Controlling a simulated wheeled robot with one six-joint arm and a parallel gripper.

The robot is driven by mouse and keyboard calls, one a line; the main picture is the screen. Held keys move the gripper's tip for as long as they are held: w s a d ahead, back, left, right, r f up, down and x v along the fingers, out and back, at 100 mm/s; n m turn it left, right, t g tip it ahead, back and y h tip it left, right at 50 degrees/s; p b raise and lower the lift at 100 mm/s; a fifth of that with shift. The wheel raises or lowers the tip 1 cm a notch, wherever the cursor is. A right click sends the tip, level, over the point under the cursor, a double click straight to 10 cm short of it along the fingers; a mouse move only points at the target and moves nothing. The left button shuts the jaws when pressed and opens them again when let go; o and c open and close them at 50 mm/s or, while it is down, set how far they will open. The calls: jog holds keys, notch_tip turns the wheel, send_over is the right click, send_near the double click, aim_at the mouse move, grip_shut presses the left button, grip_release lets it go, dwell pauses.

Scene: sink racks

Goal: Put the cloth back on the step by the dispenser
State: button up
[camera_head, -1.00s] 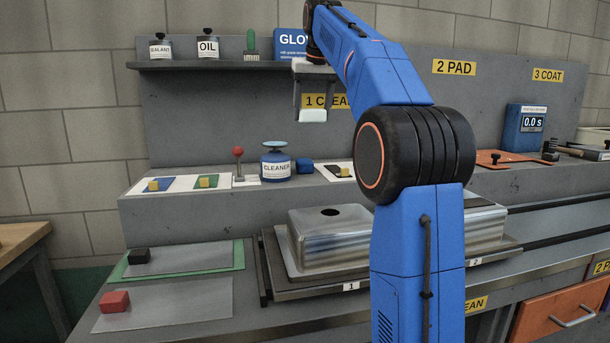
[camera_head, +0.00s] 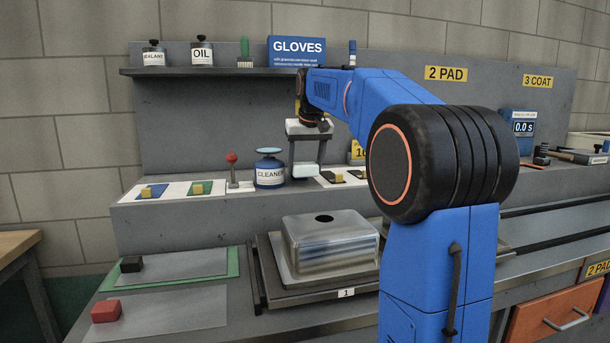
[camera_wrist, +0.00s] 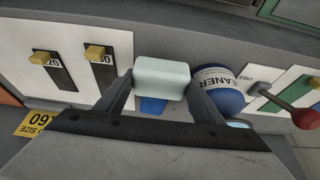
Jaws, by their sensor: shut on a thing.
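My gripper (camera_head: 306,168) is shut on a pale, folded cloth (camera_head: 304,171), held low over the back step, just right of the blue cleaner dispenser (camera_head: 269,172). In the wrist view the pale cloth (camera_wrist: 161,70) sits between the two fingertips, with the dispenser (camera_wrist: 217,88) close beside the right finger. A blue block (camera_wrist: 153,105) shows partly behind the cloth in the wrist view; I cannot tell whether they touch. The head view hides that block. The step (camera_head: 210,205) has a bare grey front strip.
A red-knobbed lever (camera_head: 232,160) stands left of the dispenser. White panels with yellow-knobbed sliders (camera_head: 145,191) flank this spot. A shelf (camera_head: 220,71) with bottles and a gloves box (camera_head: 297,50) hangs above.

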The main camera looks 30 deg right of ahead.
aim_at(305, 174)
jog(key=shift+f, duration=1.5)
jog(key=o, duration=0.8)
jog(key=shift+f, duration=0.15)
jog(key=shift+c, duration=0.2)
jog(key=v, duration=1.2)
